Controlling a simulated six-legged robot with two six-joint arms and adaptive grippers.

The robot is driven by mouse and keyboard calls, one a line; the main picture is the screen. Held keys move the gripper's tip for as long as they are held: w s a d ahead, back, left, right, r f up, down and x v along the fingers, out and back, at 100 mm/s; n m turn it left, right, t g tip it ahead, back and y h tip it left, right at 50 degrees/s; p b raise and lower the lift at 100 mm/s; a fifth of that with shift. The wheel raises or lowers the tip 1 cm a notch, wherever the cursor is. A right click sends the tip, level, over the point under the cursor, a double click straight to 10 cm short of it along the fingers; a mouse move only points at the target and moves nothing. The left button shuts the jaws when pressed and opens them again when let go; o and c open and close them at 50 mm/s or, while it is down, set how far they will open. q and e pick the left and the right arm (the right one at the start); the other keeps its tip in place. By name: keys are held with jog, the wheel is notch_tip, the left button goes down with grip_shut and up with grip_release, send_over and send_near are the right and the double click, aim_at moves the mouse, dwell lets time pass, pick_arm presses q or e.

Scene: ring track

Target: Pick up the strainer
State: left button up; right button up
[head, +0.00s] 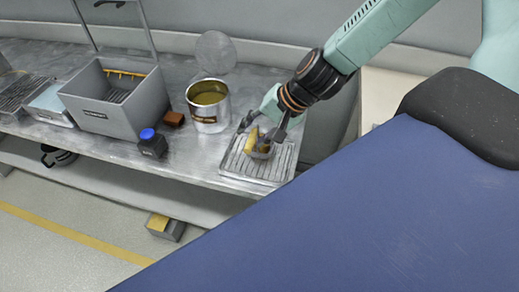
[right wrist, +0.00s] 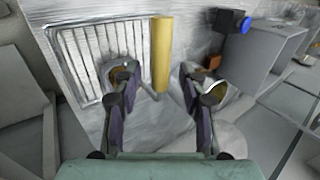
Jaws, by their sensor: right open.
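A thing with a yellow handle, which I take for the strainer (head: 250,140), is at the grooved grey tray (head: 232,165) near the bench's right end. A small grey part shows beside the handle in the head view; its shape is hard to make out. My right gripper (head: 266,133) is open, close above the tray, its fingers partly covering the strainer. In the right wrist view the yellow handle (right wrist: 162,55) stands out ahead of the gap between the open fingers (right wrist: 158,85). I cannot tell whether a finger touches it. My left gripper is not in view.
A metal can (head: 209,121) with yellowish contents stands left of the tray, with a round disc (head: 215,52) behind it. A blue surface fills the lower right.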

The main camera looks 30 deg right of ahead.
jog(key=shift+w+f, duration=0.2)
jog(key=shift+w, duration=0.05)
jog(key=shift+s+r, duration=0.1)
jog(key=shift+c, duration=0.4)
jog(key=shift+c, duration=0.8)
grip_shut()
